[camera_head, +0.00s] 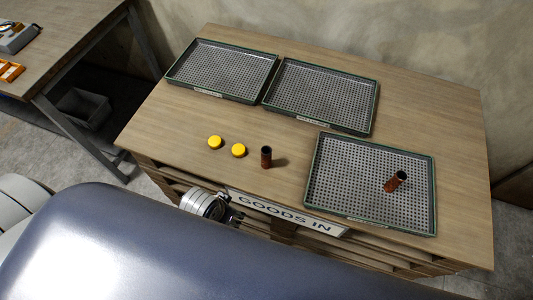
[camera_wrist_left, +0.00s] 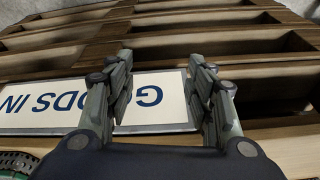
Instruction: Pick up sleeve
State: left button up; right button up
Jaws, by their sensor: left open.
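One brown sleeve (camera_head: 266,157) with a dark top stands upright on the wooden bench, left of the front tray. A second brown sleeve (camera_head: 395,181) lies tilted or on its side in the front tray (camera_head: 311,185). My left gripper (camera_head: 236,214) is low at the bench's front edge, beside the GOODS IN sign and apart from both sleeves. In the left wrist view, its fingers (camera_wrist_left: 160,62) are spread and empty in front of the sign. No sleeve shows in that view. My right gripper is not in view.
Two yellow round caps (camera_head: 227,146) lie left of the upright sleeve. Two empty perforated trays (camera_head: 262,102) sit at the back. The GOODS IN sign (camera_head: 285,213) is on the bench front, above slatted shelves (camera_wrist_left: 200,20). Bare wood lies between the caps and back trays.

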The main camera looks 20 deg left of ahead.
pick_arm(q)
jog(key=w+d+r+m+h, duration=0.1)
jog(key=w+d+r+m, duration=0.1)
jog(key=d+r, duration=0.2)
jog(key=w+d+r+m+h, duration=0.1)
jog(key=w+d+r+m, duration=0.2)
jog(key=r, duration=0.1)
jog(key=w+d+r+m+h+p, duration=0.1)
jog(key=w+d+r+m, duration=0.2)
jog(key=d+r, duration=0.1)
jog(key=shift+w+d+r, duration=0.1)
jog(key=shift+d+r, duration=0.2)
jog(key=shift+r, duration=0.2)
jog(key=w+d+r+m, duration=0.1)
jog(key=w+d+m, duration=0.1)
jog(key=m, duration=0.2)
notch_tip(320, 180, up, 4)
jog(key=m+g+y, duration=0.3)
jog(key=m, duration=0.4)
send_over(266, 151)
jog(key=shift+r, duration=0.1)
notch_tip(266, 151, down, 5)
jog(key=shift+f+p, duration=0.1)
jog(key=shift+p, duration=0.2)
jog(key=shift+w+f+p, duration=0.15)
jog(key=shift+f+p, duration=0.35)
jog(key=shift+f, duration=2.2)
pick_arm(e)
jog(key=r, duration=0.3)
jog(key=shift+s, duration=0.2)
